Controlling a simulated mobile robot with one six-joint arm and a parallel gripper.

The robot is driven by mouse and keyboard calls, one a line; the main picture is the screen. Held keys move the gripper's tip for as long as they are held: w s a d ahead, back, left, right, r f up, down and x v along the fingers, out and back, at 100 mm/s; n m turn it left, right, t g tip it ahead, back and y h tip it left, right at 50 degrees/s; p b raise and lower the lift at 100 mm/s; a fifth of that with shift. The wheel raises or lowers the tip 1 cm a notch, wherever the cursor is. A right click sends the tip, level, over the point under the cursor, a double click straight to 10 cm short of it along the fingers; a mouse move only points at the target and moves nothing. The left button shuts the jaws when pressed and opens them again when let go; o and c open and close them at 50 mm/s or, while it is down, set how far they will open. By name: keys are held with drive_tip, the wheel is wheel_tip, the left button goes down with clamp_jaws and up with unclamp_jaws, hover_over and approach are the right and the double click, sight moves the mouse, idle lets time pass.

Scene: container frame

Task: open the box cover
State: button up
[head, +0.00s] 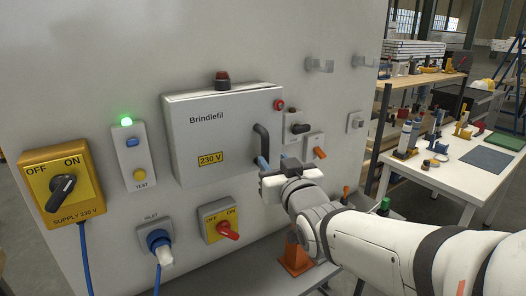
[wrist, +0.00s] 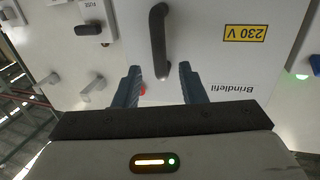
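The box (head: 225,135) is a grey-white case on the panel, labelled "Brindlefil" and "230 V". Its cover (head: 215,115) looks closed. A dark upright bar handle (head: 262,145) sits near the cover's right edge. My gripper (head: 272,163) is at the lower end of this handle. In the wrist view, which is upside down, the gripper (wrist: 159,70) is open. Its two blue-grey fingers stand apart, with the handle (wrist: 158,40) in line with the gap between them. Nothing is gripped. I cannot tell whether a finger touches the handle.
A workbench (head: 450,165) stands at right.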

sight(266, 151)
drive_tip(key=p+x, duration=0.1)
drive_tip(key=x, duration=0.6)
drive_tip(key=shift+w+p, duration=0.25)
drive_tip(key=shift+p, duration=0.15)
drive_tip(key=shift+c, duration=0.5)
clamp_jaws()
